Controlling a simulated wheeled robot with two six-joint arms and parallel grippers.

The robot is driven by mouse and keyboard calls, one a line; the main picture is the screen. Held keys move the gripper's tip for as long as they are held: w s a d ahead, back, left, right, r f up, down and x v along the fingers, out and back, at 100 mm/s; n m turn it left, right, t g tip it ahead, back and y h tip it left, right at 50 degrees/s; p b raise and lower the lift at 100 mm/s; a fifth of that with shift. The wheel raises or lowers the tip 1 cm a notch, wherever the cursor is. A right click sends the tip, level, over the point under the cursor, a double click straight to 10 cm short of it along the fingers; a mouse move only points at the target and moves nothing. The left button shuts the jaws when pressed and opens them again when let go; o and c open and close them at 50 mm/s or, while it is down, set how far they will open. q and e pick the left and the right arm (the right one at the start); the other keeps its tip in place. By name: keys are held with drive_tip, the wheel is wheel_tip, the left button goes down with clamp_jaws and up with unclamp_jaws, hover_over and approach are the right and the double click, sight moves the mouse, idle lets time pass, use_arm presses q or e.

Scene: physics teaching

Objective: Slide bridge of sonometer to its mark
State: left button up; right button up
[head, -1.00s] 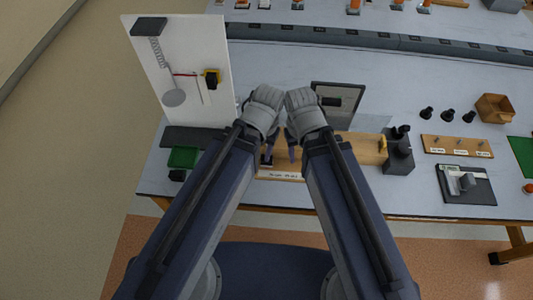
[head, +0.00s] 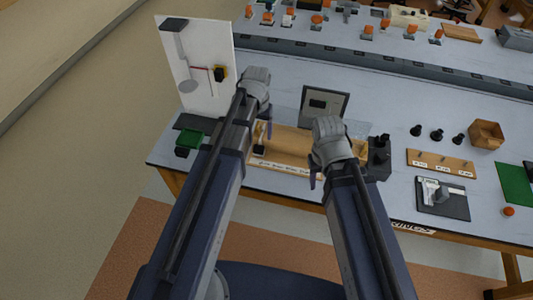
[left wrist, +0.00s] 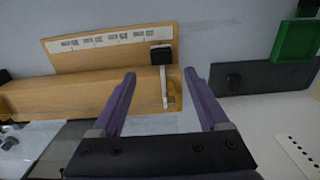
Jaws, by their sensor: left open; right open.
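The sonometer is a long wooden box (head: 290,140) with a pale printed strip along its front edge. It also shows in the left wrist view (left wrist: 50,92). A black block (left wrist: 161,54) with a pale upright piece stands near the end close to the green tray; it appears to be the bridge. It also shows in the head view (head: 260,148). My left gripper (left wrist: 160,88) is open, its fingers apart on either side of that end. My right gripper (head: 319,165) is open and empty near the front edge; its arm hides part of the box.
A dark pulley-like stand (head: 380,155) is at the box's right end. A dark-framed panel (head: 325,103) stands behind. A green tray (head: 190,138) and white board (head: 208,90) are left. A wooden plank with hooks (head: 440,163) lies right.

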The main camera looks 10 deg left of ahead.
sight(259, 147)
use_arm(q)
drive_tip(key=shift+w+a+f, duration=0.15)
drive_tip(key=shift+a+f, duration=0.05)
drive_tip(key=shift+f, duration=0.05)
drive_tip(key=shift+d+f+b, duration=0.1)
drive_tip(key=shift+f+b, duration=0.35)
drive_tip(key=shift+b, duration=0.2)
wheel_tip(259, 147, down, 7)
drive_tip(key=b, duration=0.6)
drive_tip(key=shift+r+b, duration=0.15)
drive_tip(key=shift+b, duration=0.2)
drive_tip(key=shift+r, duration=0.1)
clamp_jaws()
idle(0.3)
